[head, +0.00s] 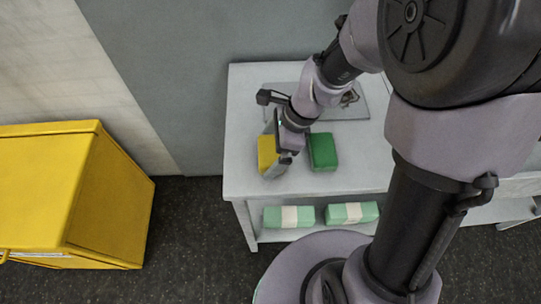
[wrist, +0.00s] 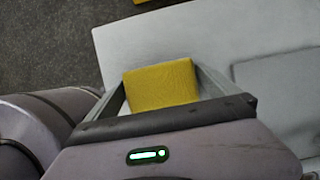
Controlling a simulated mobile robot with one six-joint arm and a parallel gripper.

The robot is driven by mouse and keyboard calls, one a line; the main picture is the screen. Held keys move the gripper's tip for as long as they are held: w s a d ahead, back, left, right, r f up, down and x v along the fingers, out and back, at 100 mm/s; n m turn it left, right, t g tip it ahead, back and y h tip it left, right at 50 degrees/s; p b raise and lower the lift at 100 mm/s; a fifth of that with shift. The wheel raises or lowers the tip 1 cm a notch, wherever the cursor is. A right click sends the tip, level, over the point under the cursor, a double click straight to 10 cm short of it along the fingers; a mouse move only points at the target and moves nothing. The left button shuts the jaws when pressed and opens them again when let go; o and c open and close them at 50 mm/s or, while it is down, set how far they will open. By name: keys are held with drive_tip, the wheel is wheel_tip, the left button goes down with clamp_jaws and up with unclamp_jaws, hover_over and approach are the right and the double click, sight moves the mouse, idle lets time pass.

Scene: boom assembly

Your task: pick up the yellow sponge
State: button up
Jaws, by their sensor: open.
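The yellow sponge (head: 266,152) lies on the white table top near its left front part, partly hidden behind my gripper in the head view. In the wrist view the yellow sponge (wrist: 161,84) sits between the two open fingers. My gripper (head: 276,160) is open, with its fingers over or around the sponge; I cannot tell whether either finger touches it. The gripper also shows in the wrist view (wrist: 162,82), one finger left and one right of the sponge.
A green sponge (head: 323,151) lies close to the right of my gripper. A grey flat plate (head: 345,112) lies behind it on the table (head: 243,100). Two pale green bundles (head: 289,216) (head: 352,212) lie on the lower shelf. A yellow bin (head: 60,190) stands at left.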

drive_tip(key=shift+r, duration=0.15)
drive_tip(key=c, duration=1.1)
drive_tip(key=shift+o, duration=0.2)
drive_tip(key=shift+r, duration=0.1)
